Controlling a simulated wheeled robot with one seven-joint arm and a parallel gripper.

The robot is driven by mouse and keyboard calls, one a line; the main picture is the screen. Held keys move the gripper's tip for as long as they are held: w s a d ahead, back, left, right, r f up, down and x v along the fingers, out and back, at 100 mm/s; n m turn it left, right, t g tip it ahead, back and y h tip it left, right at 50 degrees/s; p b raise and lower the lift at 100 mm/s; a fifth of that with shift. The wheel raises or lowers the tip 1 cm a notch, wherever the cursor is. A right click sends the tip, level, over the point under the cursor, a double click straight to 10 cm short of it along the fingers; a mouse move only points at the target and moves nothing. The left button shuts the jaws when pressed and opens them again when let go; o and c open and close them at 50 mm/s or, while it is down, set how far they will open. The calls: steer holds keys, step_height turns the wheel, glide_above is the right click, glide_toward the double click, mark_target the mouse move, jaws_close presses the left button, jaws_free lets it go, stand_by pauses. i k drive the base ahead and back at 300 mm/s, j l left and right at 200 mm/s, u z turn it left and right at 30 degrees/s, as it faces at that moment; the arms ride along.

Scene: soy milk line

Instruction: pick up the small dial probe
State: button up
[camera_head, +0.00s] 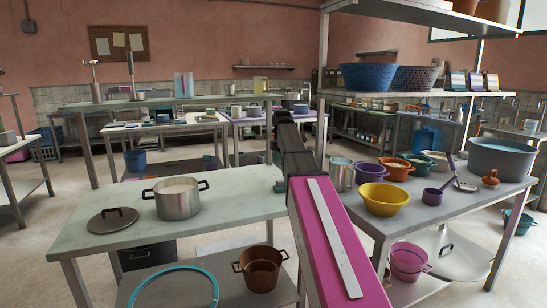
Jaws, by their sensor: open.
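I cannot pick out the small dial probe for certain. A small greyish metal piece with a thin stem (465,185) lies on the right table, right of a purple ladle, but it is too small to tell whether it is the probe. My pink arm link with a white strip runs up from the bottom of the view, and dark links of mine reach on between the two front tables. My gripper's fingers do not show; the arm hides what lies beyond it.
The right table (405,215) holds a yellow colander (384,199), several bowls, a metal can (341,174) and a large grey pot (500,158). The left table (235,205) holds a steel pot (177,198) and a dark lid (113,220), with bare space to their right. A shelf post (322,95) stands beside my arm.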

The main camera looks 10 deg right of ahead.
mark_target(89, 63)
steer(key=u, duration=1.25)
steer(key=k, duration=0.2)
